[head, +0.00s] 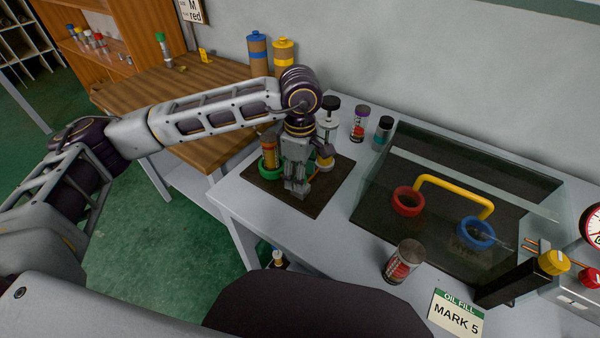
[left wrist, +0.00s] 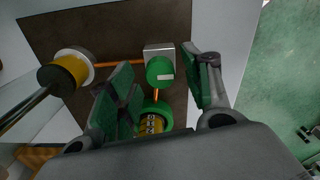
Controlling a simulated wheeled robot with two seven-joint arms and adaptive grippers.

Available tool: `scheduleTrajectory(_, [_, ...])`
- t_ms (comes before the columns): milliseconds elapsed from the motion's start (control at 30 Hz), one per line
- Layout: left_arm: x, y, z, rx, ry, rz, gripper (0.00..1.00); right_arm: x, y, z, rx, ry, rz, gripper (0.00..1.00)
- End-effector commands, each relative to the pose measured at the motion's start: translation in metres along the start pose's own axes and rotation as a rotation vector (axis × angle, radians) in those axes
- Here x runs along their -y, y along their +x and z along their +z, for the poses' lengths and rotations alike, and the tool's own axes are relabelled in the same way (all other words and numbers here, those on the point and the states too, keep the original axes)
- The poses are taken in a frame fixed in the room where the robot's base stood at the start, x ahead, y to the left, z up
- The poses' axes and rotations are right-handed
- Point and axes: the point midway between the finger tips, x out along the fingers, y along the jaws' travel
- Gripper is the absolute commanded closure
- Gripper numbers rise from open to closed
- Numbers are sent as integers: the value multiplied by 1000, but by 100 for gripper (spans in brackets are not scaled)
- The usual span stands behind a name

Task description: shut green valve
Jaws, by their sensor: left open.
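The green valve (left wrist: 160,71) shows in the left wrist view as a round green knob with a white mark, on a grey block. My left gripper (left wrist: 161,88) is open, with one finger on each side of the knob in that view; I cannot tell whether either finger touches it. In the head view my left gripper (head: 297,188) points down over the dark mat (head: 325,193) and hides the knob. A green ring vise (head: 270,173) around an orange-brown cylinder (head: 268,150) stands at the mat's left. My right gripper is not in view.
A glass case (head: 400,165) covers red and blue rings and a yellow pipe at right. Cans (head: 358,123) stand behind.

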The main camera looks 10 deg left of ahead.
Motion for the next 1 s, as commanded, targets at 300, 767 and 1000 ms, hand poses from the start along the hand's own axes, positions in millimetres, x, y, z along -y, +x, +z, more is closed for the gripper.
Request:
scheduleTrajectory(300, [0,-5,0,1,1,0,51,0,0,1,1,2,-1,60])
scheduleTrajectory(767, [0,-60,1,0,1,2,51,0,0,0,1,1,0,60])
scheduleTrajectory(1000, [0,-94,0,1,0,1,51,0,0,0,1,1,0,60])
